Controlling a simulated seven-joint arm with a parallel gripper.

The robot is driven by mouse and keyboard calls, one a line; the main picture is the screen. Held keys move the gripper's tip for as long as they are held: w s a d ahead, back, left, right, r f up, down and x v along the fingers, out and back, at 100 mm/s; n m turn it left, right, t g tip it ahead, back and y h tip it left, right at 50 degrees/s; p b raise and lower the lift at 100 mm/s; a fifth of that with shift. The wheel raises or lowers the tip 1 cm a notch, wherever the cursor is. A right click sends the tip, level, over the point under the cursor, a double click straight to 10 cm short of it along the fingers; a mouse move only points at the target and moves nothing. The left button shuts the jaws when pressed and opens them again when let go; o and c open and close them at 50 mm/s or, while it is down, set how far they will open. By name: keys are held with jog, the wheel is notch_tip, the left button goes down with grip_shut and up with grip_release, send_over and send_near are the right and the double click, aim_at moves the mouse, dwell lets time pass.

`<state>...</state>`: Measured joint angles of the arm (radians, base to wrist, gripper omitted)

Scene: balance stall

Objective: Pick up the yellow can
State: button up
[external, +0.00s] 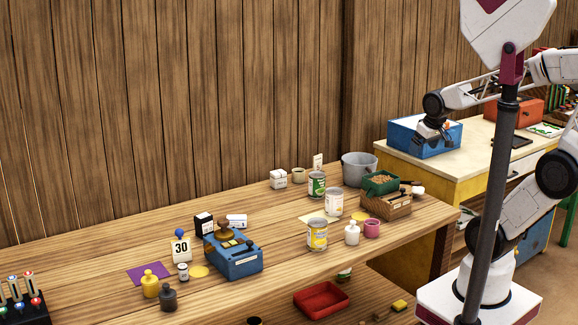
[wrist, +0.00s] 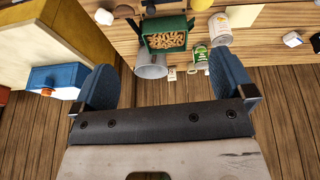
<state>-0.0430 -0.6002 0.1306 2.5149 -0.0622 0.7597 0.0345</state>
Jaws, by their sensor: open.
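The yellow can (external: 317,234) stands upright on the wooden workbench in the external view, at the front of a small group of cans. A white-labelled can (external: 333,202) stands just behind it, and a green can (external: 316,184) is further back. My gripper (external: 432,133) is open and empty, well to the right of the yellow can and raised near the blue box. The green can (wrist: 202,59) and white-labelled can (wrist: 234,18) show there; I cannot make out the yellow can.
A white bottle (external: 352,232) and pink cup (external: 372,228) stand right of the yellow can. Behind them are a brown crate (external: 386,206), green tray (external: 381,183) and grey bucket (external: 358,168). A blue scale (external: 233,260) sits left.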

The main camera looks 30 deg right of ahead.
jog(key=w+a+f+n+t+y, duration=0.1)
jog(key=w+a+f+n+t, duration=0.2)
jog(key=w+a+f, duration=0.5)
jog(key=n+t+y, duration=0.1)
jog(key=n+y, duration=0.7)
jog(key=y, duration=0.4)
send_near(321, 222)
jog(key=w+a, duration=0.2)
jog(key=a, duration=0.1)
jog(key=shift+s+d+f, duration=0.1)
jog(key=shift+s+f, duration=0.05)
jog(key=shift+f, duration=0.25)
jog(key=shift+x, duration=1.3)
